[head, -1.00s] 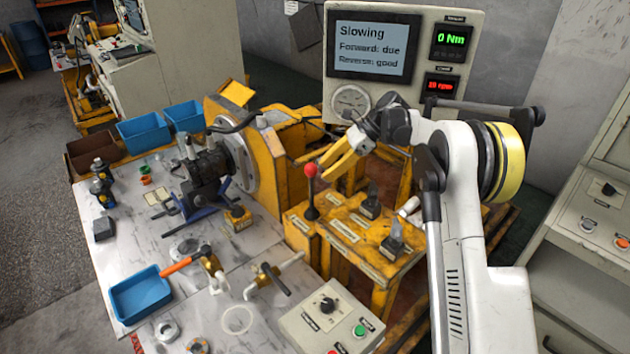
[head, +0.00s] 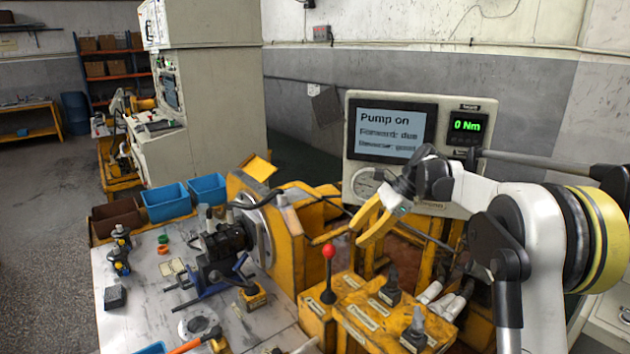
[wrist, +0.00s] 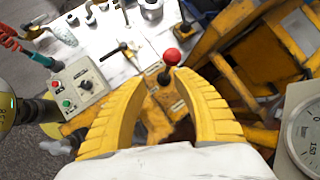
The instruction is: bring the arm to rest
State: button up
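My gripper (head: 364,232) has two yellow fingers and hangs in the air behind and to the right of the red-knobbed lever (head: 329,270) in the head view. In the wrist view the fingers of my gripper (wrist: 156,77) stand apart with nothing between them. The lever's red knob (wrist: 172,56) shows beyond the fingertips there, apart from them. My white arm reaches in from the right, bent at the elbow.
The display panel (head: 391,130) stands close behind my gripper and reads "Pump on", 0 Nm. The yellow lever console (head: 362,318) is below. The motor (head: 220,245) sits on the workbench (head: 140,305) at left, near the blue bins (head: 167,202).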

jog(key=s+r+n+t+h, duration=0.1)
jog(key=s+r+n+h, duration=0.15)
jog(key=s, duration=0.55)
jog(key=s+r+n+t+h, duration=0.15)
jog(key=s+r+n, duration=0.25)
jog(key=s, duration=0.5)
jog(key=s+d+f+n+t+h, duration=0.1)
jog(key=s+f+n+t, duration=0.1)
jog(key=s, duration=0.7)
jog(key=s+d+f+n+t+h, duration=0.2)
jog(key=s+f+n, duration=0.3)
jog(key=s, duration=0.5)
jog(key=shift+n, duration=1.25)
